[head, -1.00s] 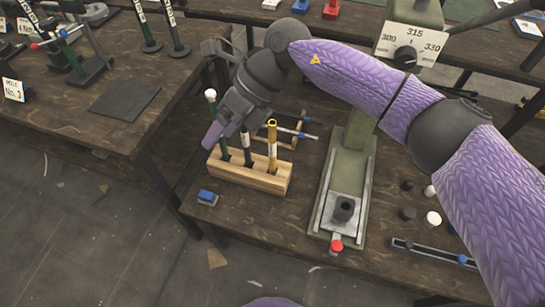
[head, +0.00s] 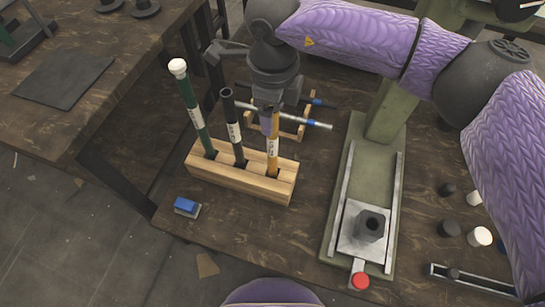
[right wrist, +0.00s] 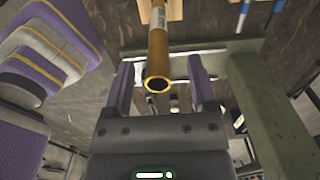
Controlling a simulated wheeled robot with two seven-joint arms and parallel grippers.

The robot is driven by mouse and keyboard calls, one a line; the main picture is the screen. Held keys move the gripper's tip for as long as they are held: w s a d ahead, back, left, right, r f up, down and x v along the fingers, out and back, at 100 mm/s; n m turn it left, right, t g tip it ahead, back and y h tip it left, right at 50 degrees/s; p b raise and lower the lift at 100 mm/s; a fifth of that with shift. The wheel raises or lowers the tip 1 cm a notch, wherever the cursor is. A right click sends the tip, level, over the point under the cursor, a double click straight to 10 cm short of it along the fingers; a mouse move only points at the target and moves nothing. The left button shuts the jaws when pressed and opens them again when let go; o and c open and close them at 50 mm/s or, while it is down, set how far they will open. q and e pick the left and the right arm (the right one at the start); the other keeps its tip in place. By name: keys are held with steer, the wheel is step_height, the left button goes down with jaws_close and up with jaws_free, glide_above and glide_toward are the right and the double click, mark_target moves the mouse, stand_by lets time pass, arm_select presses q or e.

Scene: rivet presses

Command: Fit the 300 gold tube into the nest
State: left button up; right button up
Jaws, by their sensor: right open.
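The gold tube (head: 272,157) stands upright in the right-hand hole of a wooden rack (head: 228,181). It has a white label; I cannot read the number. My right gripper (head: 268,122) is over its upper end. In the right wrist view the open end of the gold tube (right wrist: 158,83) shows between the two spread fingers (right wrist: 158,90), which are apart from it. My left gripper is not in view.
A green tube (head: 191,112) and a black tube (head: 234,130) stand left of the gold tube in the rack. Behind it is a wooden stand with a silver rod (head: 300,120). A blue block (head: 186,206) lies in front. Black and white caps (head: 480,237) lie right of the press.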

mark_target(272, 141)
step_height(272, 141, down, 4)
steer(key=shift+s+r+b, duration=0.1)
steer(key=shift+r+b, duration=0.15)
steer(key=shift+b, duration=0.3)
steer(key=shift+r, duration=0.2)
jaws_close()
stand_by(0.3)
stand_by(0.3)
